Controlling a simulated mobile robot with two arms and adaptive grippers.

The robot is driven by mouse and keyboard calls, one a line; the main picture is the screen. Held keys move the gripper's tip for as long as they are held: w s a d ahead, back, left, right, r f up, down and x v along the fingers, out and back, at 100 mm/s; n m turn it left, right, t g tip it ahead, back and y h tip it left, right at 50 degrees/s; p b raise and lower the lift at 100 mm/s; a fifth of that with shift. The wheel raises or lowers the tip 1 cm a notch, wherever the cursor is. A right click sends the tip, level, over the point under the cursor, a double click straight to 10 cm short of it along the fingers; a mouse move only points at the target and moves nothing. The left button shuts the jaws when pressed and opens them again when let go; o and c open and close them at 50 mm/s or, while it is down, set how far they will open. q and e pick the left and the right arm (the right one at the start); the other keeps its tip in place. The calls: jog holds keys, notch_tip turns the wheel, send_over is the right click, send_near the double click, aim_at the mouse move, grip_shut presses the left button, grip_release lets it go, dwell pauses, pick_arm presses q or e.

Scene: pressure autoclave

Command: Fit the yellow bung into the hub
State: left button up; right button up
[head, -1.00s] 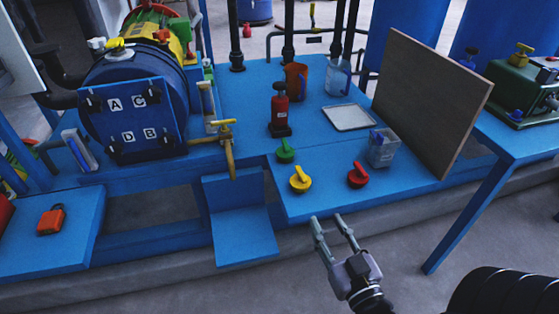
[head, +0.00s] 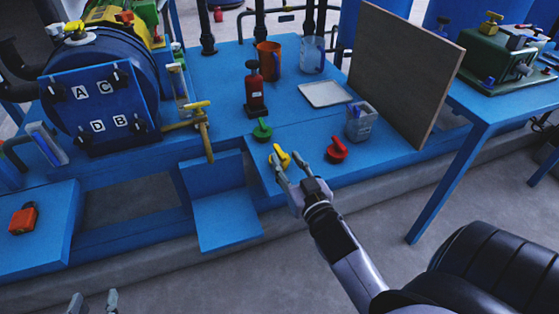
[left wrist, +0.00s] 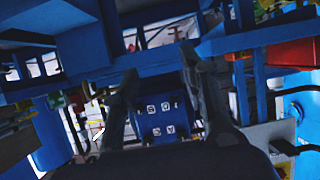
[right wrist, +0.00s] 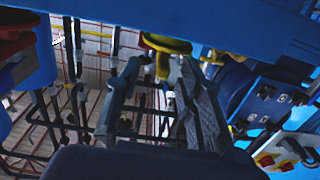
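The yellow bung (head: 282,154) sits on the front of the blue bench, between a green bung (head: 262,130) and a red bung (head: 337,151). My right gripper (head: 281,165) is at it, fingers apart, partly covering it from the near side. In the right wrist view the yellow bung (right wrist: 165,44) shows just beyond the open fingertips (right wrist: 157,66); contact cannot be told. My left gripper (head: 94,297) is open and empty at the bottom left, its fingers spread in the left wrist view (left wrist: 160,62). I cannot pick out the hub for certain.
The blue autoclave with its lettered door (head: 100,110) stands left, a brass tap (head: 203,130) beside it. An orange padlock (head: 23,218) lies far left.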

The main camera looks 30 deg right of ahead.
aim_at(275, 144)
jog(key=w, duration=0.3)
jog(key=w+b, duration=0.1)
jog(key=shift+w+d+r, duration=0.1)
jog(key=shift+w+d, duration=0.25)
pick_arm(q)
jog(key=r+t, duration=0.1)
jog(key=w+r+t, duration=0.1)
jog(key=r, duration=0.1)
jog(key=w+d+r+t, duration=0.1)
jog(key=shift+d+r+h, duration=0.1)
jog(key=shift+r+h, duration=0.3)
pick_arm(e)
jog(key=shift+c, duration=0.4)
grip_shut()
